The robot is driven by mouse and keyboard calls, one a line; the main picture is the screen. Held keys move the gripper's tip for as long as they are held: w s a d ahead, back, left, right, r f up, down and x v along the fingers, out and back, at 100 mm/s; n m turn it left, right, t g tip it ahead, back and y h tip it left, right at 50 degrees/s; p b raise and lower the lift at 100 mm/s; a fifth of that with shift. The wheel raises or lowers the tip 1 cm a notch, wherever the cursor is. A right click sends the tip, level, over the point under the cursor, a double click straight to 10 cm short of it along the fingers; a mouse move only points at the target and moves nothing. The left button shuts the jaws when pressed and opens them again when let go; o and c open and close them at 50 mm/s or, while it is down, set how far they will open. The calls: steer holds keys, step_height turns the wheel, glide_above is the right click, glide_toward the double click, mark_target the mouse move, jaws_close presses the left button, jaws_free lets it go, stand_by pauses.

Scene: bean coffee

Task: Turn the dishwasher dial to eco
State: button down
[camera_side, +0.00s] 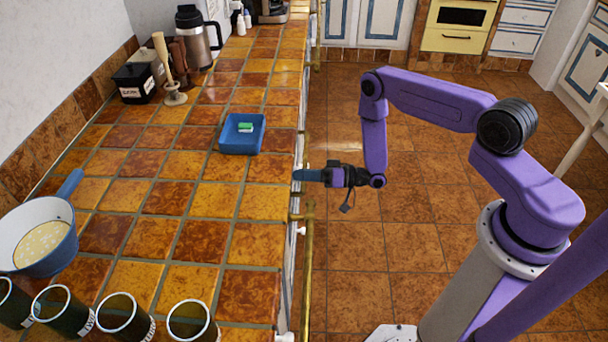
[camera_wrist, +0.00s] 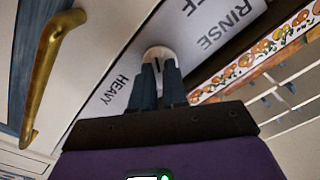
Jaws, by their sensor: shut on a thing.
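The dishwasher dial (camera_wrist: 158,56) is a white knob on a pale panel in the wrist view. The dial carries a short dark mark. Labels HEAVY (camera_wrist: 115,88) and RINSE (camera_wrist: 225,25) show on the panel, with part of another label ending in F at the top. No eco label is visible. My gripper (camera_wrist: 158,66) is shut on the dial, and its two dark fingers hide the dial's lower part. In the side view my gripper (camera_side: 300,174) reaches the counter's front face, and the dial is hidden there.
A brass handle (camera_wrist: 45,75) stands left of the panel in the wrist view. A brass rail (camera_side: 308,265) runs along the counter front. On the tiled counter are a blue tray (camera_side: 228,146) with a green-and-white item, a pan (camera_side: 62,258) and several dark cups (camera_side: 122,315).

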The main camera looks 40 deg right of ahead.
steer(key=shift+m, duration=1.2)
steer(key=c, duration=1.1)
jaws_free()
steer(key=shift+c, duration=0.2)
steer(key=v, duration=1.7)
steer(key=shift+s, duration=0.2)
steer(key=shift+d+r, duration=0.1)
steer(key=shift+d, duration=0.05)
